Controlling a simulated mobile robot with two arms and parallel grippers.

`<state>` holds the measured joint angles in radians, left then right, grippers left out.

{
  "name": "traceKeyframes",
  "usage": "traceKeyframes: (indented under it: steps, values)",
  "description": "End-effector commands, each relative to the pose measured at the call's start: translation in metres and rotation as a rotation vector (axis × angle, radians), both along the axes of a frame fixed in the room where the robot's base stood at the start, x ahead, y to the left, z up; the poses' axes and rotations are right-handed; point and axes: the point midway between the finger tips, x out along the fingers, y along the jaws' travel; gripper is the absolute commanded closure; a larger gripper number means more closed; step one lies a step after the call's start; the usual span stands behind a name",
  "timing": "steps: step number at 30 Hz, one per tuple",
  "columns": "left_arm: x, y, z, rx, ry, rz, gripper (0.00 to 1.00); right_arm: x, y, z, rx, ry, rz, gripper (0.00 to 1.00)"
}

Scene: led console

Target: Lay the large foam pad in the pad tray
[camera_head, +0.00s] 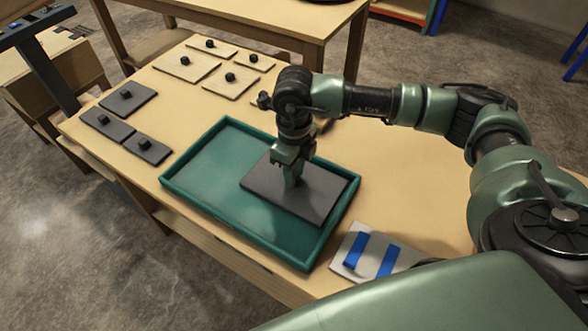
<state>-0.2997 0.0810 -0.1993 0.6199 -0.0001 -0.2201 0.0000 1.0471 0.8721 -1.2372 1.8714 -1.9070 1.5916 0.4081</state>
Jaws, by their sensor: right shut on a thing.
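The large foam pad (311,203) is a flat, dark grey rectangle. It lies over the right part of the green pad tray (190,206), inside the rim as seen from here. My right gripper (292,180) points down and is shut at the middle of the pad, hiding its knob. I cannot tell whether the pad rests on the tray floor or hangs just above it. The left part of the tray is bare. My left gripper is not in view.
Several dark pads with black knobs (128,98) lie left of the tray. Several light, wood-coloured pads with knobs (187,67) lie at the back. A pale plate with blue strips (374,254) lies at the tray's front right. The wooden table (175,115) is bare between them.

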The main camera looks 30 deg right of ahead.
Motion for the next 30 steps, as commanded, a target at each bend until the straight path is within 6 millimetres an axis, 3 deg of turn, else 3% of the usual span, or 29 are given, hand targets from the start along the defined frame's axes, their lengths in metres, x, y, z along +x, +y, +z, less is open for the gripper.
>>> traceKeyframes:
  steps: [8,9,11,12,24,30]
  values:
    - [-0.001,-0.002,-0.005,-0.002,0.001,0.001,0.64,0.000,0.000,-0.003,0.001,-0.001,0.000,1.00]
    - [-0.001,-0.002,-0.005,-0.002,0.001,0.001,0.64,0.000,0.000,-0.003,0.001,-0.001,0.000,0.75]
    - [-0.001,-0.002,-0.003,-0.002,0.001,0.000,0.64,0.000,0.000,-0.002,0.001,-0.001,0.000,0.58]
    - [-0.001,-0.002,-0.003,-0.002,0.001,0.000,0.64,0.000,0.000,-0.002,0.001,-0.001,0.000,0.56]
    - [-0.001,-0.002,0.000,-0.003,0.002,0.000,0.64,0.001,0.000,0.004,0.000,-0.002,0.000,0.56]
    - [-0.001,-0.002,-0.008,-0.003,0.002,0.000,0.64,0.002,0.000,0.039,0.000,-0.007,0.001,0.56]
